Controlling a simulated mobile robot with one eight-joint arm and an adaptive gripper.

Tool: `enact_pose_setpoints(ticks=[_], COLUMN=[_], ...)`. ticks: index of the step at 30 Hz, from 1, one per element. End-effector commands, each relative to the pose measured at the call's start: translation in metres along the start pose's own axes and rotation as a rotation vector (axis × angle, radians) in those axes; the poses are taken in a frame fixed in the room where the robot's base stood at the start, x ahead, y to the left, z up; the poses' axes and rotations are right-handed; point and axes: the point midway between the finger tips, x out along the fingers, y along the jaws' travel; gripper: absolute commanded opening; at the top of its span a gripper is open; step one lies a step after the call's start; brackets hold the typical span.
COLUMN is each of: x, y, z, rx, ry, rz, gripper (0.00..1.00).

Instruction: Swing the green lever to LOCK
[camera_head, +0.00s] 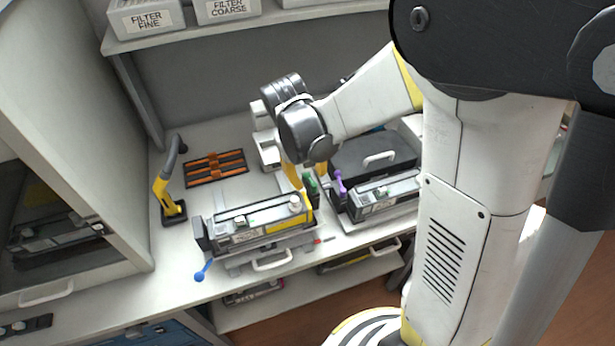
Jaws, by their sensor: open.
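The green lever (311,186) stands up at the right end of the left cartridge unit, beside its yellow end. My gripper (306,188) points down at this lever from above, its yellow fingers open and partly around or beside it. I cannot tell whether a finger touches the lever. The left toner cartridge (250,235), grey and black with a label, lies in its cradle on the bench. A small red mark (318,241) shows near the cradle's front right corner. No LOCK lettering can be read at this size.
A purple lever (340,184) stands close to the right of my gripper, at the right cartridge unit (385,195). A blue lever (203,271) sticks out at the left unit's front left. A yellow-and-black stand (168,190) and an orange-striped tray (215,167) are further left.

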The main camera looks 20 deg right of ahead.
Motion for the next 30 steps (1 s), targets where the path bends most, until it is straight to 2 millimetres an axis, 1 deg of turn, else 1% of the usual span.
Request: enact_pose_setpoints(ticks=[1, 3, 11, 12, 14, 15, 16, 25, 30], x=[0.0051, 0.0080, 0.0089, 0.0088, 0.0088, 0.0088, 0.0088, 0.0088, 0.0088], y=[-0.0002, -0.0001, 0.0000, 0.0000, 0.0000, 0.0000, 0.0000, -0.0001, -0.0009], z=[-0.0003, -0.0002, 0.0001, 0.0001, 0.0001, 0.0001, 0.0001, 0.0000, 0.0001], rx=[0.000, -0.001, -0.001, -0.001, -0.001, -0.001, -0.001, -0.004, -0.035], ry=[0.000, 0.000, 0.000, 0.000, 0.000, 0.000, 0.000, 0.001, 0.007], rz=[0.000, 0.000, 0.000, 0.000, 0.000, 0.000, 0.000, 0.000, 0.000], gripper=[0.41, 0.41, 0.41, 0.37, 0.18, 0.06, 0.00, 0.00, 0.00])
